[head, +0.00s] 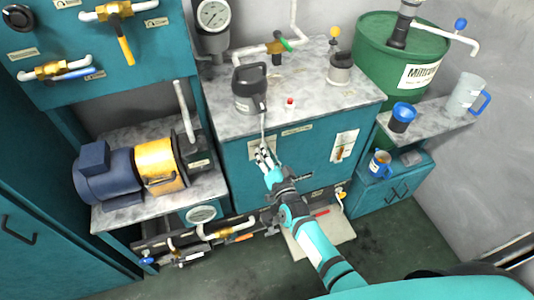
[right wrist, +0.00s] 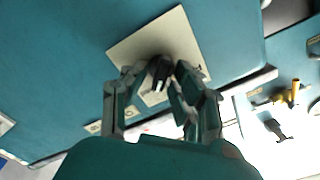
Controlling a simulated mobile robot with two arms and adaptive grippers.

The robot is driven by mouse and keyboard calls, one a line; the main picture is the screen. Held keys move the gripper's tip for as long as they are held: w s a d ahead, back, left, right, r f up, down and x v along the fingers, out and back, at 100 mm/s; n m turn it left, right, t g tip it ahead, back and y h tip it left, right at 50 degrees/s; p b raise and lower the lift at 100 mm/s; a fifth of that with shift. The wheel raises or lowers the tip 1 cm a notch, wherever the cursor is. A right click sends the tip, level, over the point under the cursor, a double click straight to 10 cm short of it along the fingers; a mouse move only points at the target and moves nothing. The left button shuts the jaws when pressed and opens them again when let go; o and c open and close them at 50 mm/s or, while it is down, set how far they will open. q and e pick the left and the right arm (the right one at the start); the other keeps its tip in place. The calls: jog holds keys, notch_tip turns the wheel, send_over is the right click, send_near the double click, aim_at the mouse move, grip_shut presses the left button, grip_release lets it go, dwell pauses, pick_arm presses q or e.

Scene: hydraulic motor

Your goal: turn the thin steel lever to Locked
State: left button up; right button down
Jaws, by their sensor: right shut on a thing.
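The thin steel lever (head: 263,126) shows in the head view as a narrow grey upright rod at the front of the teal cabinet. Its lower part is hidden by my right gripper (head: 264,158). That gripper is shut on the lever, in front of a pale label plate. In the right wrist view, the fingers of my right gripper (right wrist: 160,88) close around a dark end piece in front of the cream plate (right wrist: 185,38). The words on the plate cannot be read. My left gripper is not in view.
A blue and yellow motor (head: 157,165) stands at left. Valves and pipes (head: 229,228) run low down. A green drum (head: 372,40) stands at back right.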

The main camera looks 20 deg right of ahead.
jog(key=c, duration=1.3)
grip_release()
jog(key=shift+w, duration=0.1)
jog(key=shift+c, duration=0.2)
jog(key=s, duration=1.2)
jog(key=shift+d, duration=0.2)
